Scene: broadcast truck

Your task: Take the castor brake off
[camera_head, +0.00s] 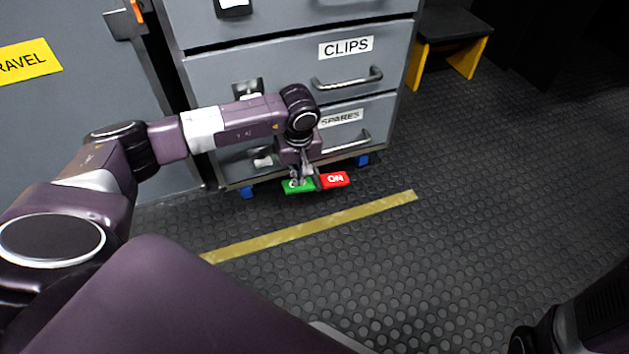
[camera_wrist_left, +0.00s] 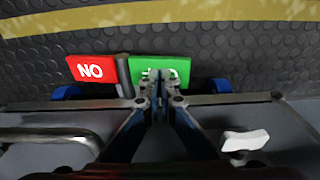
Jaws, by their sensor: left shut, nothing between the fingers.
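The castor brake is a two-part rocker pedal at the foot of a grey drawer cabinet (camera_head: 290,62). Its red half (camera_head: 336,180) reads ON, and it also shows in the left wrist view (camera_wrist_left: 90,69). Its green half (camera_head: 290,188) lies to the left of the red one in the head view; its lettering is partly covered. My left gripper (camera_head: 298,179) is shut and empty, pointing down over the green half. In the left wrist view its fingertips (camera_wrist_left: 160,76) overlap the green half (camera_wrist_left: 181,68). Whether they touch it I cannot tell. My right gripper is out of view.
Blue castors (camera_head: 247,192) show under the cabinet. The drawers have CLIPS and SPARES labels and bar handles (camera_head: 348,80). A yellow strip (camera_head: 315,227) crosses the dark studded floor in front. A black step with yellow legs (camera_head: 455,38) stands behind right. Floor on the right is clear.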

